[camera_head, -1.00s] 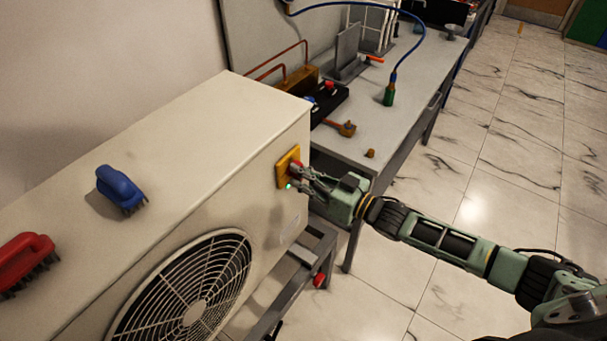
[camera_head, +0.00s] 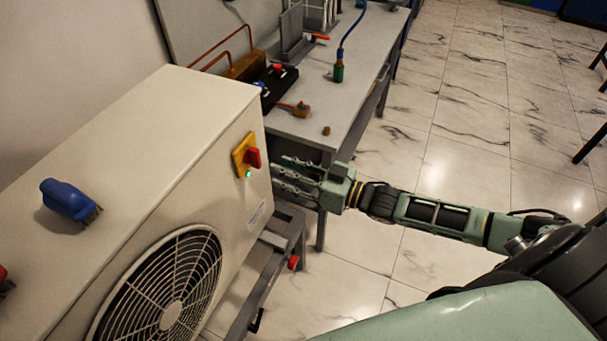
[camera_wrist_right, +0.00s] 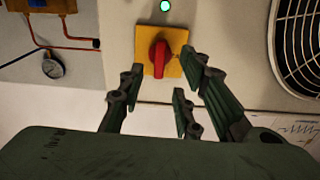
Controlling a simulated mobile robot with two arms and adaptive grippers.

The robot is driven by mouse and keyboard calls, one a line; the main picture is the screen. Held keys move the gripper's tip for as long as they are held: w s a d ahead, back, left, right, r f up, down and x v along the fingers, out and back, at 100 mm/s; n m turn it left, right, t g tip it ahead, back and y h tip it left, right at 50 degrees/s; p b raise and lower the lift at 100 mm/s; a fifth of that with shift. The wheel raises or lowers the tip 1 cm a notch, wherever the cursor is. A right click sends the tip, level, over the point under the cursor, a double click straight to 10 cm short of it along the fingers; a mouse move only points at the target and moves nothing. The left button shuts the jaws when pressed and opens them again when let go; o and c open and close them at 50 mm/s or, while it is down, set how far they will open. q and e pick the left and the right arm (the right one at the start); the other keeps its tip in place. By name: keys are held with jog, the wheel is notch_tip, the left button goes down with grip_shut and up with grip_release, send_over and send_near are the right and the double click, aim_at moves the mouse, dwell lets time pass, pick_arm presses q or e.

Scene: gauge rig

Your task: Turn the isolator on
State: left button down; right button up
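The isolator is a red knob (camera_head: 253,158) on a yellow plate (camera_head: 239,154), fixed to the end face of a cream fan unit (camera_head: 170,130). In the right wrist view the red knob (camera_wrist_right: 159,58) stands lengthwise up and down on its yellow plate (camera_wrist_right: 174,38). A small lamp (camera_head: 248,174) by the plate glows green; it also shows in the wrist view (camera_wrist_right: 165,5). My right gripper (camera_head: 278,174) is open and empty, a short way off the knob and apart from it. Its spread fingers show in the wrist view (camera_wrist_right: 160,84). My left gripper is out of view.
A blue brush (camera_head: 68,199) lies on top of the unit. A grey bench (camera_head: 355,70) behind holds pipework, a green-and-blue hose end (camera_head: 339,68) and small parts. A metal stand (camera_head: 280,250) carries the unit. The marble floor to the right is mostly clear.

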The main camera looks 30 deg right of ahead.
jog(key=shift+v, duration=2.45)
jog(key=d+f+m+h, duration=0.1)
jog(key=d+f+h, duration=0.2)
jog(key=f, duration=0.5)
jog(key=d+f+m+h, duration=0.2)
jog(key=d+f+h, duration=0.1)
jog(key=f, duration=0.6)
jog(key=s+d+f+m+g+h, duration=0.15)
jog(key=s+f, duration=0.25)
jog(key=f, duration=0.4)
jog(key=s+d+f+g+h, duration=0.25)
jog(key=s+f, duration=0.25)
jog(key=f, duration=0.4)
jog(key=s+a+f+g, duration=0.3)
jog(key=s+f+g, duration=0.1)
jog(key=s+f, duration=0.9)
jog(key=s+a+f+g, duration=0.2)
jog(key=s+a, duration=0.2)
jog(key=s, duration=0.6)
jog(key=s+a+f+g+h, duration=0.1)
jog(key=s+a+f+g, duration=0.2)
jog(key=s, duration=0.6)
jog(key=shift+s+a, duration=0.35)
jog(key=shift+a, duration=0.1)
jog(key=shift+m, duration=0.25)
